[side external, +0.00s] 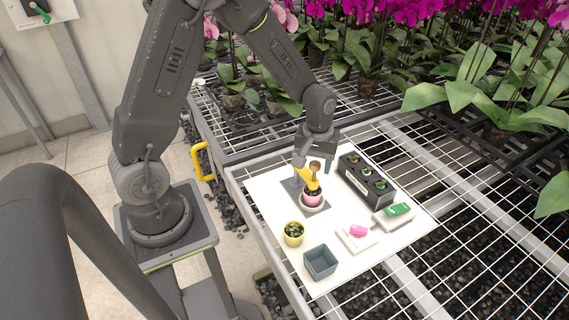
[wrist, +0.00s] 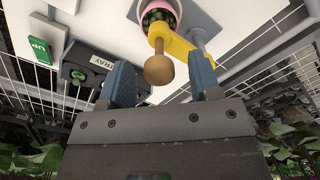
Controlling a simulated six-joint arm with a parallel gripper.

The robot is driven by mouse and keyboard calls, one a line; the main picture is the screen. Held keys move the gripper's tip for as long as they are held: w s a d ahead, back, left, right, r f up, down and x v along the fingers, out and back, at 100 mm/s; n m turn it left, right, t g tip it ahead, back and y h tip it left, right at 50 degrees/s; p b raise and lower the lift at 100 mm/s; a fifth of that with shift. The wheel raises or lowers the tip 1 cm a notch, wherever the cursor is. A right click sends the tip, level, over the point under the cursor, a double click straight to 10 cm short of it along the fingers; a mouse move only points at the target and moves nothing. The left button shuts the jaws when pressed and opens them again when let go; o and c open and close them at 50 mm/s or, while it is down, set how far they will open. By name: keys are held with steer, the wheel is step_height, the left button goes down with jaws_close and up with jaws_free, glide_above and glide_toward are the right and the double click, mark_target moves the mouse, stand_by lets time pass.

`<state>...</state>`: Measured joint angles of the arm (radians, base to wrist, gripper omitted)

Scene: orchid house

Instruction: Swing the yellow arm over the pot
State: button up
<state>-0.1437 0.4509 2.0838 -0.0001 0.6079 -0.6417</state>
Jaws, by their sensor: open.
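The yellow arm (side external: 311,184) reaches from a grey post (wrist: 198,42) to the pink pot (side external: 313,198), and its end overlaps the pot's rim in both views. A brown round knob (side external: 315,167) stands on the yellow arm. In the wrist view, the yellow arm (wrist: 175,47) and the knob (wrist: 159,69) show beyond my gripper (wrist: 161,72). The blue fingers are apart, with the knob between them in the picture; I see no contact. The pink pot (wrist: 157,14) holds dark green filling and stands on a white saucer (side external: 312,208).
On the white board (side external: 275,215) stand a black tray (side external: 365,185) of seedlings, a yellow pot (side external: 293,236), a grey square bin (side external: 320,263), a white dish (side external: 357,241) with a pink item, and a box with a green top (side external: 397,210). Orchids (side external: 430,15) crowd the back.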

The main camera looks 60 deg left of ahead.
steer(key=shift+r, duration=3.3)
steer(key=shift+r, duration=0.15)
steer(key=s+d+r+m+t, duration=0.2)
steer(key=s+r+m, duration=0.2)
steer(key=s+r, duration=0.3)
steer(key=s+d+r+m+t, duration=0.3)
steer(key=s+r+m, duration=0.2)
steer(key=s, duration=0.5)
step_height(320, 180, up, 3)
steer(key=shift+d+f+t, duration=0.2)
steer(key=shift+t, duration=0.1)
